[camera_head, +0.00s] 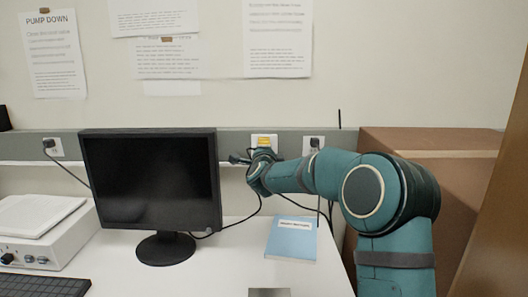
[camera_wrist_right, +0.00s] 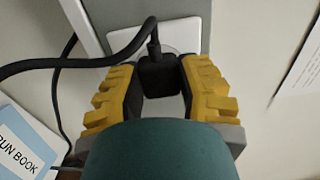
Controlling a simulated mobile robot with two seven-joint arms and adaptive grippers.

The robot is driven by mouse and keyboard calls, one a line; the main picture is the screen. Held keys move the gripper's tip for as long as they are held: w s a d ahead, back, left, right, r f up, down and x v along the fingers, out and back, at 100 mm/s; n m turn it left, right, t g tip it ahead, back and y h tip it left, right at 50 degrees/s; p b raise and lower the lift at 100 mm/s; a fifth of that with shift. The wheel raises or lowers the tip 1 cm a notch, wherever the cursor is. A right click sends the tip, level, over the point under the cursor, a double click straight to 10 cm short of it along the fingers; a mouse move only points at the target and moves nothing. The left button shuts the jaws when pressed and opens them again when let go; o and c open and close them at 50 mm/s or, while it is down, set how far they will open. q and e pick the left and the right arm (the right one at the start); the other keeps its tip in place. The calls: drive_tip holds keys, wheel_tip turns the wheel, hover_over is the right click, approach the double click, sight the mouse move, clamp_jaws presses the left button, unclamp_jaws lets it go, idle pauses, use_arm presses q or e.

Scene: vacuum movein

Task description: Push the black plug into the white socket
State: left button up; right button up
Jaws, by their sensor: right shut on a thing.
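The black plug (camera_wrist_right: 158,76) sits between the yellow and black fingers of my right gripper (camera_wrist_right: 160,92) in the right wrist view, with its black cable running off to the left. The gripper is shut on the plug. The white socket (camera_wrist_right: 184,28) is right behind the plug, on the grey wall strip. Whether the plug's pins are in the socket is hidden. In the head view my right gripper (camera_head: 252,160) is at the wall strip, in front of the white socket (camera_head: 256,138), and the arm hides the plug. My left gripper is not in view.
A monitor (camera_head: 150,180) stands left of my right gripper. A blue book (camera_head: 292,240) lies on the white desk (camera_head: 222,265) below the arm. A second socket with a plug (camera_head: 314,145) is just to the right. A large brown box (camera_head: 430,143) stands farther right.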

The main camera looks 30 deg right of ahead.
drive_tip(key=shift+w+d, duration=0.1)
drive_tip(key=shift+w, duration=0.05)
drive_tip(key=o, duration=1.1)
drive_tip(key=shift+c, duration=0.2)
drive_tip(key=v, duration=1.2)
